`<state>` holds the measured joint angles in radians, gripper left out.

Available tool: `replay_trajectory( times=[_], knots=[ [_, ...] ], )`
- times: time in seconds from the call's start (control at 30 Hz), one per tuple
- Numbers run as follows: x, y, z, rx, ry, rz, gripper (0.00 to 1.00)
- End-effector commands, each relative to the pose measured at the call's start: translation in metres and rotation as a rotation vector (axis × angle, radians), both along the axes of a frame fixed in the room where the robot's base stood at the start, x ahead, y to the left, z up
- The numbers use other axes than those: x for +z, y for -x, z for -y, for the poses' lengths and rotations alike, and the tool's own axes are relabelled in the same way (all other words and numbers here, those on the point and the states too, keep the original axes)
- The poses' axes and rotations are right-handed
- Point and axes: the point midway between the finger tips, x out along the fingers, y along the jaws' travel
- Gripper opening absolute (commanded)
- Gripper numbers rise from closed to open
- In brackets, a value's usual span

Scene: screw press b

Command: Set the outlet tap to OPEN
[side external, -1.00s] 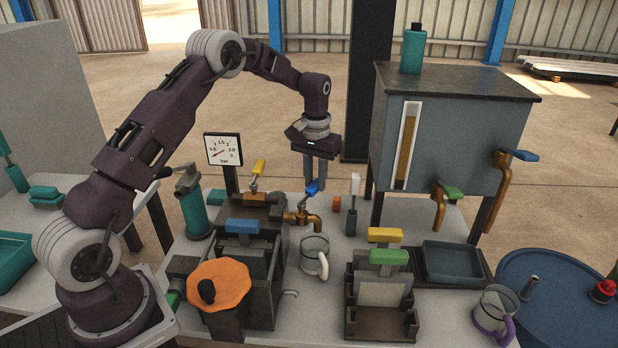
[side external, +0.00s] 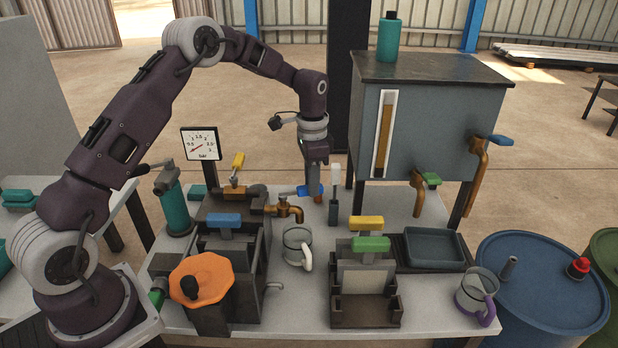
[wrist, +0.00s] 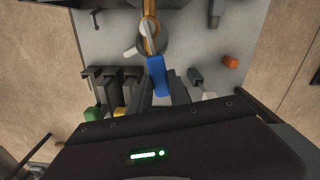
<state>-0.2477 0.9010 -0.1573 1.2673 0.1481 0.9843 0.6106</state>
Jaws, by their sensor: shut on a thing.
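The outlet tap (side external: 286,209) is a brass spout at the front of the press, with a blue lever handle (side external: 302,192). The handle lies nearly level and points right, away from the press, in the side view. My gripper (side external: 313,190) points down with its fingers closed on the handle's outer end. In the wrist view the blue handle (wrist: 157,72) runs from the brass tap (wrist: 150,30) to between my two fingers (wrist: 163,92). The fingers hide part of the handle's end in the side view. Any OPEN marking cannot be made out.
A clear mug (side external: 298,246) stands below the spout. A white-topped lever (side external: 334,190) stands close right of my gripper. A yellow-handled valve (side external: 238,165) and gauge (side external: 201,144) are left. The grey tank (side external: 430,120) with brass taps stands right.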

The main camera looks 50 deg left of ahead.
Motion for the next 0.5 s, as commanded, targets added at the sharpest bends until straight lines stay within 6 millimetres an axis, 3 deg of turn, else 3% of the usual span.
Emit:
replay_trajectory(
  times=[0.5],
  knots=[
    [0.0, 0.011, 0.013, -0.236, 0.001, -0.001, 0.0]
  ],
)
